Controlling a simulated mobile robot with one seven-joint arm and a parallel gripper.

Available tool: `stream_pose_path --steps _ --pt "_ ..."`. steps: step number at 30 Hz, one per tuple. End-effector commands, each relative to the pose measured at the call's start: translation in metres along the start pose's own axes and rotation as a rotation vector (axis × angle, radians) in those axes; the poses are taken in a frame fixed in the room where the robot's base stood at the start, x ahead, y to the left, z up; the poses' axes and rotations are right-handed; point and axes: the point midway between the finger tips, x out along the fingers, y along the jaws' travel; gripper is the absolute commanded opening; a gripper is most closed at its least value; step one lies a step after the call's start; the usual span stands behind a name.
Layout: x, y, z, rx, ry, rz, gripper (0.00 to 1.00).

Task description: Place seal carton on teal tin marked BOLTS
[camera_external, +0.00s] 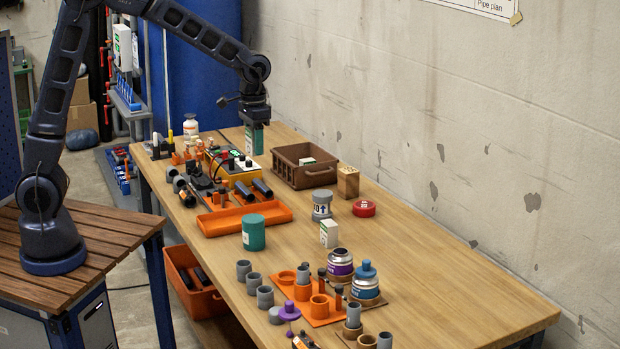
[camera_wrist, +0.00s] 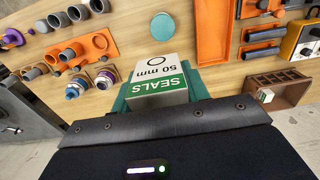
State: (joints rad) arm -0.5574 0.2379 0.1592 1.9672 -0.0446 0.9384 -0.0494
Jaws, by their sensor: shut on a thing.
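The seal carton (camera_wrist: 158,80), white and green and lettered SEALS 50 mm, is between the teal fingers of my gripper (camera_wrist: 160,92) in the wrist view. My gripper (camera_external: 254,141) is shut on it, high above the far part of the bench in the external view. The teal tin (camera_external: 253,233) stands upright on the bench, nearer the camera than my gripper and in front of the orange tray. Its round top (camera_wrist: 164,26) shows beyond the carton in the wrist view, clear of it. The BOLTS marking is not readable.
The bench's right side is clear.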

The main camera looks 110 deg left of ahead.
Motion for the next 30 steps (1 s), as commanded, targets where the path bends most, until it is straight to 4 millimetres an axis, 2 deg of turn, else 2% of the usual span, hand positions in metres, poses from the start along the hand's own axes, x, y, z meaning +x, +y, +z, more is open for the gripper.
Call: stream_pose_path --steps 4,7,24,30 --pt "-0.004 -0.008 0.008 0.002 -0.001 0.001 0.22" --pt "0.007 -0.009 0.009 0.003 -0.004 0.001 0.22" --pt "0.126 -0.009 0.009 0.001 -0.004 0.001 0.22" --pt "0.148 -0.008 0.009 0.003 -0.002 0.001 0.22"
